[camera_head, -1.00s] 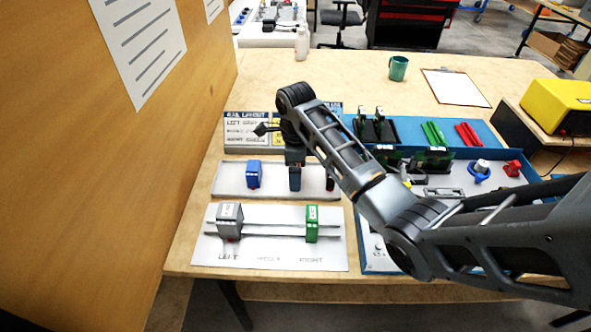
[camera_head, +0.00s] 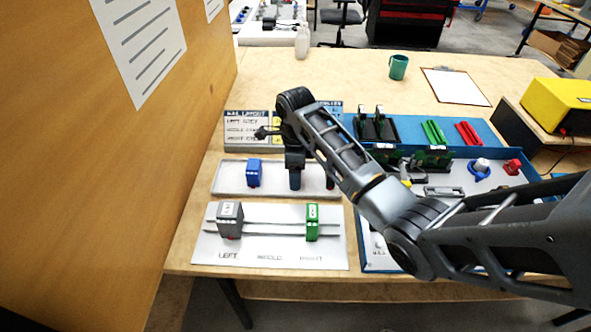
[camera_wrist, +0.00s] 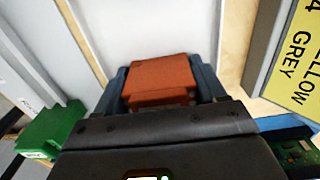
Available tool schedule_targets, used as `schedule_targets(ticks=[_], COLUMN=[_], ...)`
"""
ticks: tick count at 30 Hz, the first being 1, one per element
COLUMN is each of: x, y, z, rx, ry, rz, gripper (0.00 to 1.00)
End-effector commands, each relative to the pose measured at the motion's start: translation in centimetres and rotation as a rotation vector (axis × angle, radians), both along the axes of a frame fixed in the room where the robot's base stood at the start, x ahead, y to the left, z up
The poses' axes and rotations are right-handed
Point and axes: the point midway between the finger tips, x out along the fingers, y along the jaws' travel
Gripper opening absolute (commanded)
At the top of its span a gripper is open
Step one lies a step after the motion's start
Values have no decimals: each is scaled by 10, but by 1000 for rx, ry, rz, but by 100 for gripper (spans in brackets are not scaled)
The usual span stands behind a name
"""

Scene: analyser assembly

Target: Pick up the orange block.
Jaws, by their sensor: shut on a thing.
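The orange block (camera_wrist: 162,78) shows in the wrist view between the two blue-grey fingers of my gripper (camera_wrist: 162,88). The fingers are shut on its sides. In the head view my gripper (camera_head: 295,180) points down over the middle of the light grey tray (camera_head: 225,178), and it hides the orange block there. I cannot tell whether the block touches the tray.
A blue block (camera_head: 254,172) stands to the left on the same tray. In front is a white board (camera_head: 265,252) with rails, holding a grey block (camera_head: 230,220) and a green block (camera_head: 312,222). A blue tray (camera_head: 370,262) with parts lies to the right.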

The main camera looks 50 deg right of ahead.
Motion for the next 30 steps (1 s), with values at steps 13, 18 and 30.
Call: schedule_targets(ticks=[13,18,30], x=[1,2,-62], y=[0,0,-46], z=[10,34,94], rx=[0,-1,1], ry=[-1,-5,1], rz=[1,2,-5], gripper=[36,36,36])
